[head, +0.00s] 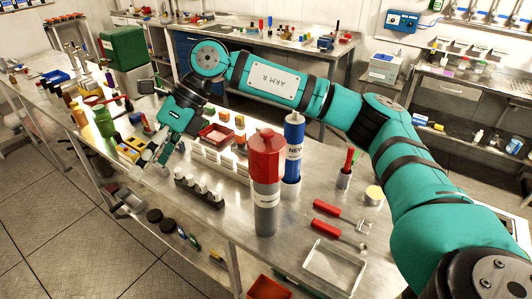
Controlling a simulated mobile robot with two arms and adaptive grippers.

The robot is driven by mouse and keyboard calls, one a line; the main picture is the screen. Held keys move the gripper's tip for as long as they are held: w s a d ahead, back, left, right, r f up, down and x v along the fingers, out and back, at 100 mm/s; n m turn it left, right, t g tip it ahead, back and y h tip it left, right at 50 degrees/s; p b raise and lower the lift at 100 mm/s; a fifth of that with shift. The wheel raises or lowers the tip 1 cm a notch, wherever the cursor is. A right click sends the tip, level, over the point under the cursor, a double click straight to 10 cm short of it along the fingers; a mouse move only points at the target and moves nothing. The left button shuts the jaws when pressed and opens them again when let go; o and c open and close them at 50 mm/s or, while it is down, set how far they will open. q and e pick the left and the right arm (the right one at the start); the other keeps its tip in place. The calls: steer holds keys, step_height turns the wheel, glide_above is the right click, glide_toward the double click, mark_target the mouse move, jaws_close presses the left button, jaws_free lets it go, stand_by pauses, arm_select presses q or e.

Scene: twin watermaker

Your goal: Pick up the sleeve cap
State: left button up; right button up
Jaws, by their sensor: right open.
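A red cap (267,155) sits on top of a grey cylinder (267,212) that stands upright on the metal bench; it looks like the sleeve cap. A blue cylinder (293,150) labelled NEW stands right behind it. My right arm reaches over the bench from the right. My right gripper (149,160) is open, well to the left of the red cap, above the bench's front edge and apart from the cap. Nothing shows between its fingers, which are small in this view. My left gripper is not in view.
A black rack with white-topped vials (199,190) stands between my right gripper and the grey cylinder. Two red-handled tools (340,235) and a clear tray (334,268) lie to the right. A green bottle (103,120) stands at left.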

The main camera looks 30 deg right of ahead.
steer(key=w+d+r+m+t+h, duration=0.1)
steer(key=d+r+h, duration=0.15)
steer(key=d, duration=0.55)
steer(key=w+d+r+h, duration=0.1)
steer(key=d+r+h, duration=0.15)
steer(key=d, duration=0.55)
step_height(320, 180, up, 4)
steer(key=m+h, duration=0.2)
steer(key=h, duration=0.2)
glide_above(269, 130)
steer(key=shift+g, duration=0.3)
step_height(269, 130, down, 6)
steer(key=shift+a+b, duration=0.1)
steer(key=shift+b, duration=0.6)
step_height(269, 130, down, 4)
steer(key=shift+p, duration=0.5)
steer(key=shift+f, duration=0.65)
step_height(269, 130, down, 5)
steer(key=p, duration=0.3)
steer(key=shift+a, duration=0.15)
steer(key=shift+f, duration=0.2)
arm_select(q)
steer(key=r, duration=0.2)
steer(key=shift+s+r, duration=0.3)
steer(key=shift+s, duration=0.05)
arm_select(e)
steer(key=c, duration=0.9)
steer(key=shift+o, duration=0.2)
